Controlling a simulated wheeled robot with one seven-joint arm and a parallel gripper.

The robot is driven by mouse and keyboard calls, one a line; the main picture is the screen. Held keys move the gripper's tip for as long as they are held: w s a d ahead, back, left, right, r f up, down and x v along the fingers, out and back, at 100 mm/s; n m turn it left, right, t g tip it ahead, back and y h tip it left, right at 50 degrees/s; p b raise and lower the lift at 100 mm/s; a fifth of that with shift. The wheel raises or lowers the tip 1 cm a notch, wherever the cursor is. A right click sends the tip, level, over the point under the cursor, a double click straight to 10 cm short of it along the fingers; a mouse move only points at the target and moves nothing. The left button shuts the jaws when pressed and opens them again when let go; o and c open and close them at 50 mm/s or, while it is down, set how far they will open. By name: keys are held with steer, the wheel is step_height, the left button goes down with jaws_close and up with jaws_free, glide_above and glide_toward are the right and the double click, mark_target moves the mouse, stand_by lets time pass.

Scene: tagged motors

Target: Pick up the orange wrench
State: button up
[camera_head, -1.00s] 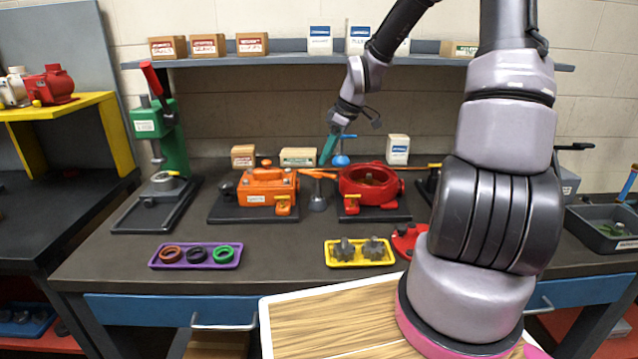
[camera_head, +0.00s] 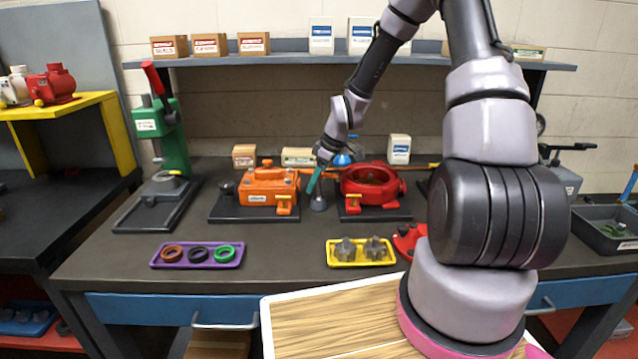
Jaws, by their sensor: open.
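The orange wrench (camera_head: 304,171) shows only in part, between the orange motor housing (camera_head: 268,188) and the red round housing (camera_head: 371,185). It appears to lie across the top of a small grey stand (camera_head: 318,200). My gripper (camera_head: 314,182), with teal fingers, points down at the wrench and stand and covers part of both. It is open. Only one finger shows clearly, so I cannot tell whether the fingers are around the wrench or touching it.
The orange and red housings stand close on either side on black bases. Small boxes (camera_head: 298,157) stand behind. A yellow tray (camera_head: 361,253) with grey parts and a purple tray (camera_head: 197,255) with rings lie in front. The bench between these trays is clear.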

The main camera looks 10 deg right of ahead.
steer(key=shift+c, duration=0.3)
jaws_close()
stand_by(1.1)
